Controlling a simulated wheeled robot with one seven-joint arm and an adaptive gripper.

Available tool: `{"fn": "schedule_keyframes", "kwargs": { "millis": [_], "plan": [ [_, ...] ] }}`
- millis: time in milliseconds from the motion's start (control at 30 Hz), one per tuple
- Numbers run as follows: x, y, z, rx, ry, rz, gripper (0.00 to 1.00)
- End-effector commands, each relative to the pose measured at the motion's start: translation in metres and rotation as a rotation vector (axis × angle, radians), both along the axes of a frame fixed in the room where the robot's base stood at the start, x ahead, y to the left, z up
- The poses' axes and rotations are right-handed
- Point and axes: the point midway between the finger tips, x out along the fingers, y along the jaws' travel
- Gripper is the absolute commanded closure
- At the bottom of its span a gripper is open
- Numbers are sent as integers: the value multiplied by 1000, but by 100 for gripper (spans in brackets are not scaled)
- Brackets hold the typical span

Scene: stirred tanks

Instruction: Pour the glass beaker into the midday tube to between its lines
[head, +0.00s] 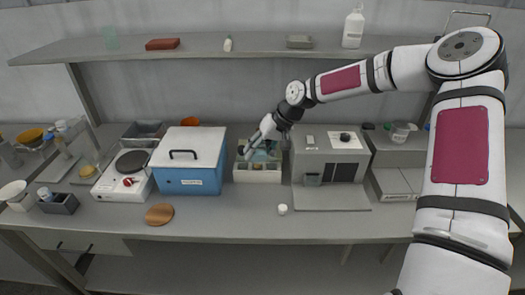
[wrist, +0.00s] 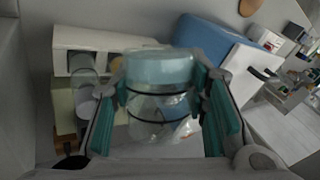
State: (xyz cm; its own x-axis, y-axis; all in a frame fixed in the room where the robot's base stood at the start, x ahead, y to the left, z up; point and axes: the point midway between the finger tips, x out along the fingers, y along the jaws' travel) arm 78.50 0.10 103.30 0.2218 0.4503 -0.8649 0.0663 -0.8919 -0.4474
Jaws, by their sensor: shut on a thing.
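In the wrist view my gripper (wrist: 163,120) is shut on a clear vessel, which looks like the glass beaker (wrist: 160,70). Its upper end is pale blue. Two dark rings show across the lower part; I cannot tell whether they are on it or seen through it. In the head view my gripper (head: 258,148) is over a pale, open box (head: 257,176) with compartments. Clear cylinders (wrist: 84,85) stand left of the held vessel in the wrist view. I cannot tell which tube is the midday one. The liquid levels are too small to read.
A blue box with a white lid (head: 188,163) stands close left of the pale box. A grey unit (head: 328,150) stands close right. A hot plate (head: 126,174) is farther left. A small white cap (head: 282,209) and a brown disc (head: 160,214) lie in front, where bench is free.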

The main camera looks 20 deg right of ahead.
Motion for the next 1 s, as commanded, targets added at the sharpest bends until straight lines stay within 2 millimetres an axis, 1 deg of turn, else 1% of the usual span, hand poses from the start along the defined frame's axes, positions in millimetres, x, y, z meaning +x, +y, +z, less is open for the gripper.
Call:
{"fn": "schedule_keyframes", "kwargs": {
  "millis": [100,267,700,1000],
  "plan": [
    [4,0,3,-1,-29,-6,90],
    [2,0,5,-8,-81,-5,90],
    [2,1,7,-53,-369,-1,90],
    [5,1,5,-74,-527,1,90]
  ]
}}
